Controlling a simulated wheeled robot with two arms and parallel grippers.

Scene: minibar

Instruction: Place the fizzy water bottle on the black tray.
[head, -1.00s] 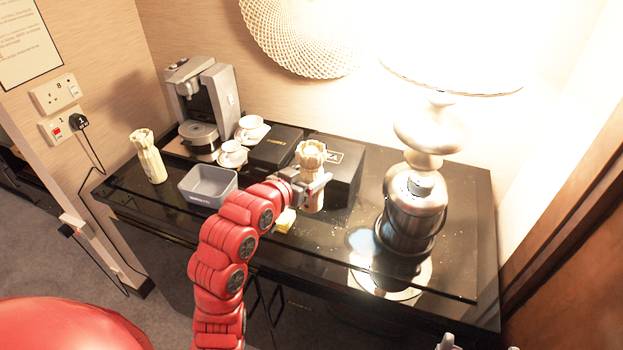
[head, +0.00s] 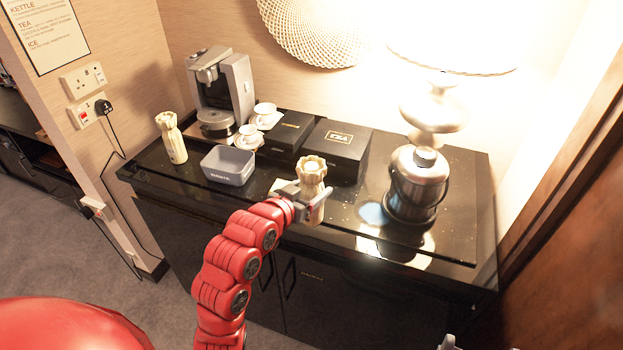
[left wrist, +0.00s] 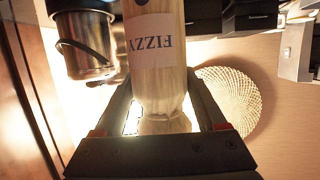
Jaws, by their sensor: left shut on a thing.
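My left gripper (head: 312,196) is shut on a cream bottle with a fluted top (head: 312,172). In the left wrist view the bottle (left wrist: 155,65) shows a white label reading FIZZY, upside down in that picture, between the two fingers. In the head view the bottle is roughly upright near the front of the black counter; whether its base touches the surface I cannot tell. The glossy black top (head: 345,222) has a raised edge along the front; a separate black tray is hard to make out. A small grey tip of my right gripper (head: 447,342) shows at the bottom edge.
A similar cream bottle (head: 171,140) stands at the left, beside a grey bin (head: 228,166). Behind are a coffee machine (head: 220,95), cups (head: 249,134) and black boxes (head: 338,150). A steel kettle (head: 418,183) stands right of the held bottle. Some bare surface lies between.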

